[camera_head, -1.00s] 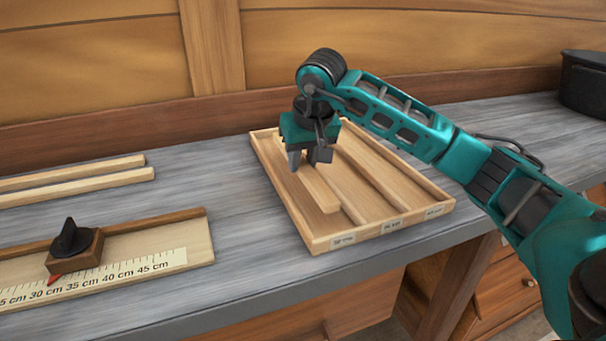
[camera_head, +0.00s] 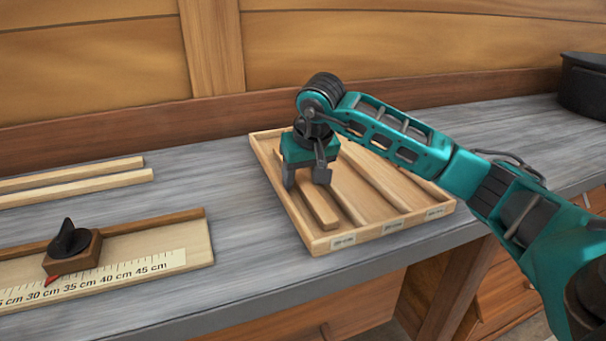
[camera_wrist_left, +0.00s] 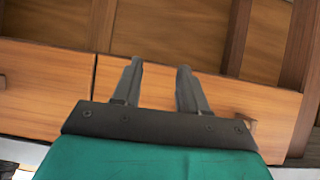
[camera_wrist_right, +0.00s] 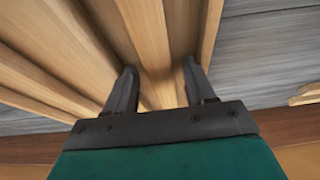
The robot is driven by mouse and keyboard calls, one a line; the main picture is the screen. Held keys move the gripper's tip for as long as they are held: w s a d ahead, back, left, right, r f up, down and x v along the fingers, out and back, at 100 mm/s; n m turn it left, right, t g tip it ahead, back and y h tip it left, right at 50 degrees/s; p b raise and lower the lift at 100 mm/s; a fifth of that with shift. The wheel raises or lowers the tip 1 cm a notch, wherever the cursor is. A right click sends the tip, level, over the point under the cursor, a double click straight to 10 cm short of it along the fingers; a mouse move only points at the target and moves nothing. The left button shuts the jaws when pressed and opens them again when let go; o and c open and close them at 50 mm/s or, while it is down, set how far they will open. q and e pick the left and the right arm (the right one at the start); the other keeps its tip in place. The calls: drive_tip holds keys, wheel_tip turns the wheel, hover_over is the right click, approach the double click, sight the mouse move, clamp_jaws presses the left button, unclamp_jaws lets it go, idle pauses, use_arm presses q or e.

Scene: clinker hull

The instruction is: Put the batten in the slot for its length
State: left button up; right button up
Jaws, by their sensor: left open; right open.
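The batten (camera_head: 321,208) is a pale wooden strip lying in the left slot of the wooden tray (camera_head: 387,229). Its far part is hidden behind my right gripper (camera_head: 306,183). The right gripper is open above that slot, with its fingers to either side of the batten. In the right wrist view, the batten (camera_wrist_right: 148,38) runs between the open fingers (camera_wrist_right: 158,75), with no clear grip on it. The tray's other slots look empty; its small front labels are too blurred to read. My left gripper (camera_wrist_left: 159,70) is open and empty in its wrist view, facing wooden drawer fronts.
Two more wooden strips (camera_head: 75,186) lie at the back left of the grey bench (camera_head: 228,215). A measuring board (camera_head: 180,240) with a dark-knobbed stop (camera_head: 72,245) lies at the front left. A dark round pot (camera_head: 584,86) stands at the far right.

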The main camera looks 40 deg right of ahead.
drive_tip(key=shift+r, duration=0.5)
use_arm(q)
drive_tip(key=shift+s+a+r+p, duration=0.25)
drive_tip(key=shift+a+p, duration=0.25)
drive_tip(key=shift+p, duration=0.4)
use_arm(e)
drive_tip(key=v, duration=1.1)
drive_tip(key=shift+s, duration=0.3)
use_arm(q)
drive_tip(key=shift+d, duration=0.1)
use_arm(e)
drive_tip(key=shift+r, duration=0.1)
